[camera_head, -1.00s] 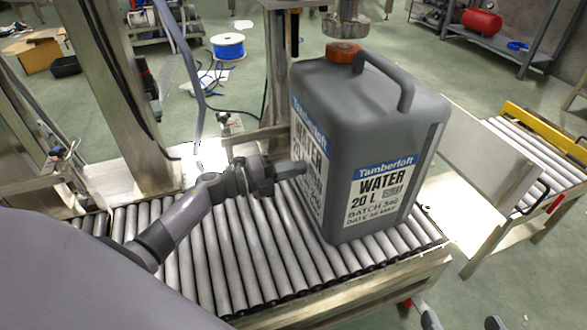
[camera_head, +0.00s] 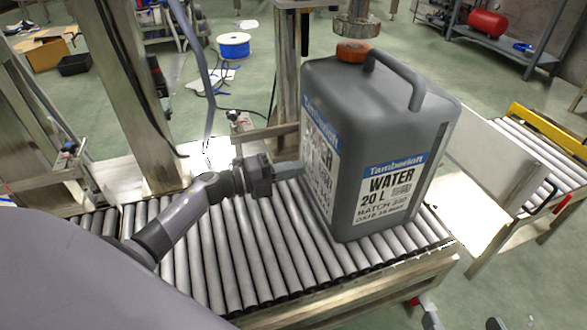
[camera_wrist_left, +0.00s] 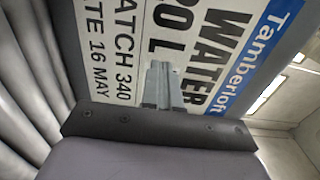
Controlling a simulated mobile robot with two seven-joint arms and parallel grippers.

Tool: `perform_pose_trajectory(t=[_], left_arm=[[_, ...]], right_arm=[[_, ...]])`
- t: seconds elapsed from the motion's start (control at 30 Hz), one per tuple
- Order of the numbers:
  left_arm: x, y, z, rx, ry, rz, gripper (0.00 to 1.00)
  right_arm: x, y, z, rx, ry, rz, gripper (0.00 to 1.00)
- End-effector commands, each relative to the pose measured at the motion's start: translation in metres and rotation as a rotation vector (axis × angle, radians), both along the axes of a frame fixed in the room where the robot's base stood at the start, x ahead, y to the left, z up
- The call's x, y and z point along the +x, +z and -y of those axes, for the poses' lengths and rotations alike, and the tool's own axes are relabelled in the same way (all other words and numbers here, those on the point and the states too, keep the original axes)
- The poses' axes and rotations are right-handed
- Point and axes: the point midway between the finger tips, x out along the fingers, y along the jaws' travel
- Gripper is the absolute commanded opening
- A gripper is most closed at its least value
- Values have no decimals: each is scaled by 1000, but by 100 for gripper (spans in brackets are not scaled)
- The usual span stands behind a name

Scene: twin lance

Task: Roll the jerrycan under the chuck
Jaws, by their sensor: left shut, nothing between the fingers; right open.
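The grey jerrycan (camera_head: 425,125) stands upright on the roller conveyor (camera_head: 250,262), with a blue and white label and an orange cap (camera_head: 353,50). The steel chuck (camera_head: 357,18) hangs just above the cap in the head view, apart from it. My left gripper (camera_head: 300,168) is shut and empty, at the can's left face. The left wrist view shows its fingers (camera_wrist_left: 160,85) in front of the can's label (camera_wrist_left: 190,45); I cannot tell whether they touch. My right gripper (camera_head: 462,321) shows partly at the bottom edge, open and clear of the can.
A steel post (camera_head: 287,75) stands behind the conveyor. A pale upright panel (camera_head: 495,160) stands right of the can, and a second roller conveyor (camera_head: 540,150) with a yellow rail lies beyond it. The rollers left of the can are clear.

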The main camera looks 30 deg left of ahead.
Motion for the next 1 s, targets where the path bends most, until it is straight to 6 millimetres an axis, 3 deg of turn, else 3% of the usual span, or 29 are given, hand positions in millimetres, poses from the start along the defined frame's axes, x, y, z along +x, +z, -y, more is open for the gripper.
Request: perform_pose_trajectory(t=[0.5,1.0], left_arm=[[-2,0,-3,1,-3,-1,0],[-19,0,-19,1,-2,-1,0]], right_arm=[[0,0,0,1,0,0,100],[1,-2,-4,23,5,-36,100]])
